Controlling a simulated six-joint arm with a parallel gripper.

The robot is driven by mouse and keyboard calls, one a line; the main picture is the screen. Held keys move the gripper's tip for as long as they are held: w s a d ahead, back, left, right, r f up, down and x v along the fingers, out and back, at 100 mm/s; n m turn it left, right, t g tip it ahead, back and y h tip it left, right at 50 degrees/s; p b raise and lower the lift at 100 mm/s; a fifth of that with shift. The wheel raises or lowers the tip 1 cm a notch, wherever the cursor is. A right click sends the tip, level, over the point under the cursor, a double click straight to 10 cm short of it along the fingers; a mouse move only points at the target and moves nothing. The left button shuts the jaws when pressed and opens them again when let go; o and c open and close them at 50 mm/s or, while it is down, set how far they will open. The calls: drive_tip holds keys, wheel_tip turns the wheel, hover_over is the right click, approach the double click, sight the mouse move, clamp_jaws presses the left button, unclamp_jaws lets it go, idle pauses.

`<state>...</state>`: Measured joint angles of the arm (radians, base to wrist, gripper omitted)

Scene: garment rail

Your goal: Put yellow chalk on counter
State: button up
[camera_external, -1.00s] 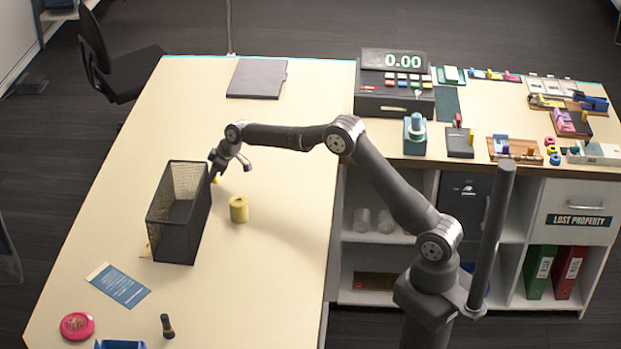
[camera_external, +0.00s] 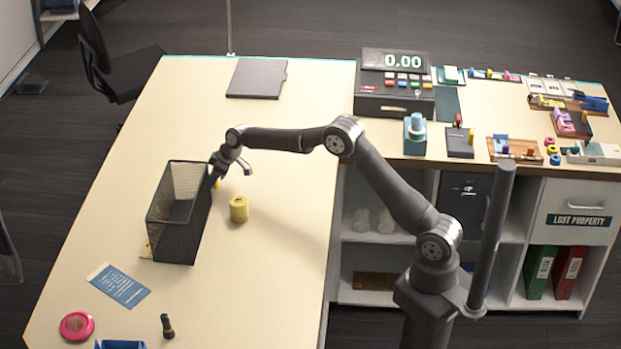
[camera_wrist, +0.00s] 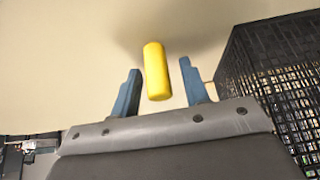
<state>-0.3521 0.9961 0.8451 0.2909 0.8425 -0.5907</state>
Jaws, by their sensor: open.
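The yellow chalk (camera_wrist: 156,72) is a short yellow cylinder. In the wrist view it stands out between the two blue-grey fingers of my gripper (camera_wrist: 158,92), with a gap on each side. My gripper is open and holds nothing. In the external view my gripper (camera_external: 228,172) is low over the pale counter (camera_external: 270,240), beside the mesh basket's right side. Only a small bit of the chalk (camera_external: 217,184) shows there, mostly hidden by the gripper. Whether the chalk touches the counter is hard to tell.
A black mesh basket (camera_external: 172,240) stands close on the left; it also shows at the right of the wrist view (camera_wrist: 285,95). A yellow roll (camera_external: 239,210) stands just in front of the gripper. A cash register (camera_external: 395,100) stands at the back.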

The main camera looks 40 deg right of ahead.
drive_tip(key=shift+o, duration=0.4)
drive_tip(key=v, duration=1.2)
drive_tip(key=shift+a+r, duration=0.1)
